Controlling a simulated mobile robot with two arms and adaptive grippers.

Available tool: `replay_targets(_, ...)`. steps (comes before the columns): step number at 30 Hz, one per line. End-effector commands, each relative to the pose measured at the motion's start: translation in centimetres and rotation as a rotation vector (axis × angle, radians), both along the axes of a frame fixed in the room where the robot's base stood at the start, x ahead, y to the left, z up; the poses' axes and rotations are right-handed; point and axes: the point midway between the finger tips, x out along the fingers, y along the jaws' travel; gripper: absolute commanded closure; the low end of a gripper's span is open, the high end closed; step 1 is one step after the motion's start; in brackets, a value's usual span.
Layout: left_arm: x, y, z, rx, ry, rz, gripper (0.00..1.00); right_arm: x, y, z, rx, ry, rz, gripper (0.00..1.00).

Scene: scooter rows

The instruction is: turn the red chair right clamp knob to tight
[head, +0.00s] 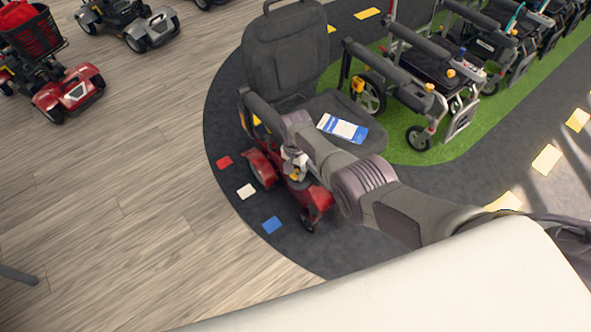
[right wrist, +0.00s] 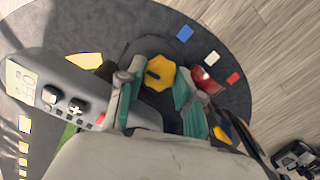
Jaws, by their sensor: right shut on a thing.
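The red chair (head: 285,55) has a dark seat and back over a red base (head: 262,167). It stands on the dark floor mat. The yellow clamp knob (right wrist: 160,72) shows in the right wrist view, between the tips of my right gripper's teal-padded fingers. My right gripper (right wrist: 154,90) is shut on this knob. In the head view my right gripper (head: 295,165) is low at the front of the chair, and my arm hides part of the seat front and base. My left gripper is not in view.
A blue and white card (head: 342,128) lies on the seat. A grey control panel with dark knobs (right wrist: 55,95) is close beside the gripper.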

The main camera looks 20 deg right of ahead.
Motion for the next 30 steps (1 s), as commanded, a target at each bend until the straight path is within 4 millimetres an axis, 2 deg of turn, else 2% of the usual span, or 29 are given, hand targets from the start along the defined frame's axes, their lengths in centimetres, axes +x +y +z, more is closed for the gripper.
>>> replay_targets(9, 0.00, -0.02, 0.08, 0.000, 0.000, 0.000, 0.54, 0.08, 0.00, 0.07, 0.000, -0.001, -0.103, 1.00)
replay_targets(24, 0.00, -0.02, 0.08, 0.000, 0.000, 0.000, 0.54, 0.09, 0.00, 0.08, 0.000, -0.002, -0.119, 1.00)
replay_targets(25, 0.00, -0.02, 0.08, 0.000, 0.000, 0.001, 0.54, 0.09, 0.00, 0.08, 0.000, -0.002, -0.119, 0.60)
replay_targets(26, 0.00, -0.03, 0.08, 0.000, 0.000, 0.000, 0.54, 0.09, 0.00, 0.08, 0.000, -0.002, -0.119, 0.55)
replay_targets(30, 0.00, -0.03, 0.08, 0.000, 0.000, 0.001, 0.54, 0.07, -0.01, 0.06, 0.000, -0.001, -0.118, 0.54)
